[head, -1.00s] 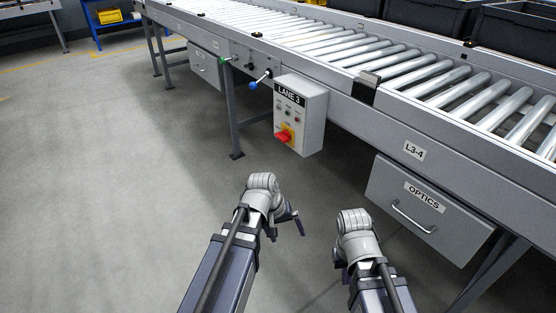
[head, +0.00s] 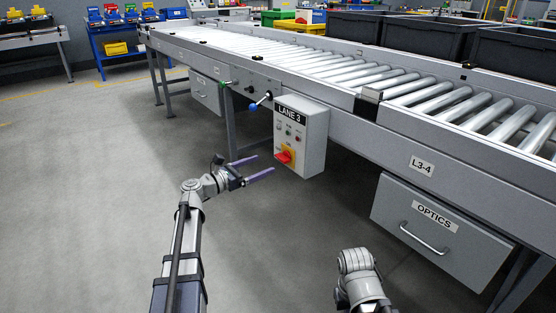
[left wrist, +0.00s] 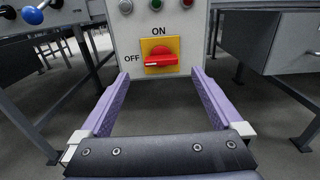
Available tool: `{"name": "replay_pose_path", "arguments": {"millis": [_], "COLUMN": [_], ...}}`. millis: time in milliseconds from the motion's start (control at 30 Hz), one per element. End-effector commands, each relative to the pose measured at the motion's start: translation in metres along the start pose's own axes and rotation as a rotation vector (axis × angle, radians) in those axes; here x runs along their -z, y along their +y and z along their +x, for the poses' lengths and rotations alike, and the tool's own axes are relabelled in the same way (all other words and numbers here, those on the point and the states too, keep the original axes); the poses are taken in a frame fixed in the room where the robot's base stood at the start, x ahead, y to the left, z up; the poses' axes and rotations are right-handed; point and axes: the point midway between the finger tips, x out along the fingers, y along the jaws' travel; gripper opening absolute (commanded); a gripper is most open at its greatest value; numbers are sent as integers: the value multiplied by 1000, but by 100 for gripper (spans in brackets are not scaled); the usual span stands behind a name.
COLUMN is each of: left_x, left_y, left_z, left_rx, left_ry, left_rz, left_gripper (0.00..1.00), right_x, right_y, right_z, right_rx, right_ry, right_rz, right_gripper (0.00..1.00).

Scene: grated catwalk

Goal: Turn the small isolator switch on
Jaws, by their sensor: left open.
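The isolator switch is a red rotary handle (head: 283,157) on a yellow plate, on the front of the grey LANE 3 box (head: 313,145). In the left wrist view the red handle (left wrist: 160,62) lies level, with its white mark towards OFF at the left; ON is printed above the yellow plate (left wrist: 152,44). My left gripper (head: 266,164) is open and empty, its purple fingers pointing at the switch from the front left, short of it. In the left wrist view the handle sits ahead, between the fingers (left wrist: 157,76). My right arm is low in the head view; its fingers are hidden.
Indicator buttons (left wrist: 156,5) sit above the switch. A blue-knobbed lever (head: 254,106) and a green-knobbed one (head: 225,84) stick out left of the box. The OPTICS drawer (head: 435,235) is at the right under the conveyor (head: 400,140). Floor in front is clear.

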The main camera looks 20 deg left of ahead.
Motion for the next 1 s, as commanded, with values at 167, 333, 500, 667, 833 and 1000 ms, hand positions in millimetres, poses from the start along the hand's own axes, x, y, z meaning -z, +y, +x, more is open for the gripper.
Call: {"name": "replay_pose_path", "arguments": {"millis": [167, 333, 500, 667, 833, 1000], "left_x": [0, 1, 1, 1, 1, 1], "left_y": [0, 0, 0, -1, -1, -1], "left_z": [23, 50, 69, 77, 77, 77], "left_rx": [4, 5, 4, 3, 2, 2], "left_ry": [1, 2, 2, 2, 2, 3], "left_rz": [3, 4, 4, 5, 5, 5], "left_gripper": [100, 100, 100, 100, 100, 93], "right_x": [0, 0, 0, 0, 0, 0], "right_y": [0, 0, 0, 0, 0, 0], "right_z": [0, 0, 0, 0, 0, 0], "right_rx": [0, 0, 0, 0, 0, 0], "right_ry": [0, 0, 0, 0, 0, 0], "right_rz": [0, 0, 0, 0, 0, 0], "right_gripper": [0, 0, 0, 0, 0, 0]}}
